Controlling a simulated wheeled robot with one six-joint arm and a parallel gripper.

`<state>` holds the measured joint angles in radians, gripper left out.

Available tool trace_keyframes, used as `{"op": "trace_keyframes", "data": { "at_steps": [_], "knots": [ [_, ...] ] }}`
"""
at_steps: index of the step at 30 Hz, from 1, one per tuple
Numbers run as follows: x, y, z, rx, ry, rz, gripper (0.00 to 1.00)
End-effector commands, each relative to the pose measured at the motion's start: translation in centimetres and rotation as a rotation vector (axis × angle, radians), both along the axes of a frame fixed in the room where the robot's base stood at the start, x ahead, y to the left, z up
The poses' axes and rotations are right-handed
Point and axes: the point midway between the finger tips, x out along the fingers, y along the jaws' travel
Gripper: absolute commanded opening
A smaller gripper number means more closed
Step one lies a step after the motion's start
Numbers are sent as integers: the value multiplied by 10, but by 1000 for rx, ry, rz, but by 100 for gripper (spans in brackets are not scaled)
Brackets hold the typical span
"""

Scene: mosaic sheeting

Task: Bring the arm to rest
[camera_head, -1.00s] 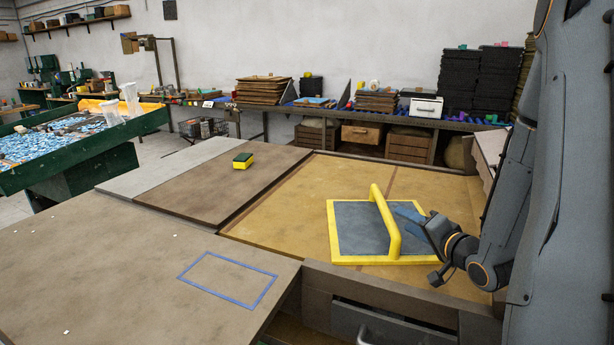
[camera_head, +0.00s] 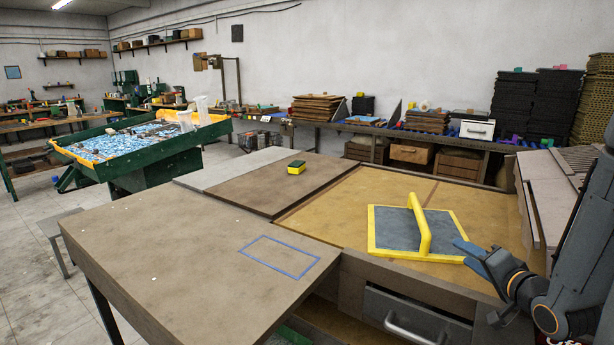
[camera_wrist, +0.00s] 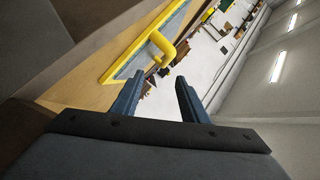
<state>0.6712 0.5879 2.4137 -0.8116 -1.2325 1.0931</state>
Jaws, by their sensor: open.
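My gripper (camera_head: 474,252) is at the right of the head view, in front of the near right corner of a yellow-framed grey board with a yellow handle (camera_head: 418,226). The wrist view shows its two blue fingers (camera_wrist: 156,92) spread apart with nothing between them. The board also shows beyond the fingers in the wrist view (camera_wrist: 128,69), apart from them. In the head view the fingertips overlap the board's edge region; I cannot tell the exact gap. My arm comes in from the right edge.
The board lies on a tan recessed worktop (camera_head: 345,206). A yellow-green sponge (camera_head: 296,167) sits on a brown panel (camera_head: 262,186). A blue rectangle outline (camera_head: 279,257) marks the near table (camera_head: 190,265). A drawer (camera_head: 416,318) is below. Stacked black tiles (camera_head: 556,105) stand at the back.

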Motion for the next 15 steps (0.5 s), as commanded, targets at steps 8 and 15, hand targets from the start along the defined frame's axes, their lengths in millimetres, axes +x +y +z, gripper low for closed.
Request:
{"op": "trace_keyframes", "data": {
  "at_steps": [8, 15],
  "knots": [
    [10, 21, -6, -133, 92, 19, 40],
    [9, 36, -13, -302, 229, 33, 40]
  ]
}}
